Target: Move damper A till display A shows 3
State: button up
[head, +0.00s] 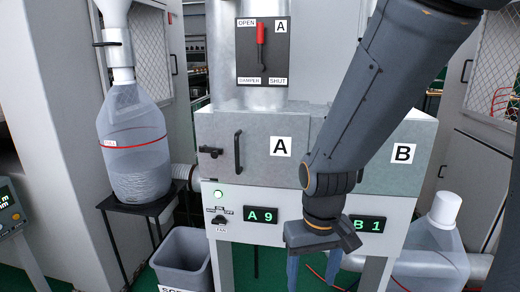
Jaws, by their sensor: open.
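Damper A's red lever (260,34) stands upright on a dark plate (278,62) on the metal duct at the top middle. The plate reads OPEN at upper left, DAMPER at lower left and SHUT at lower right, with an A label. Display A (261,215) reads "A 9" in green on the white panel below. My gripper (312,284) hangs in front of the panel between the two displays. It is open and empty, its blue fingers pointing down, well below and right of the lever.
Display B (370,225) reads "B 1", partly behind my gripper. A grey bin (182,262) stands at lower left. A clear collection bottle (132,150) sits on a black stand at left, another container (435,240) at lower right. My arm crosses the cabinet's right side.

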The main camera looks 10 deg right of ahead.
aim_at(261, 67)
jog(key=u, duration=1.55)
jog(key=k, duration=0.85)
jog(key=z, duration=1)
jog(key=i, duration=0.5)
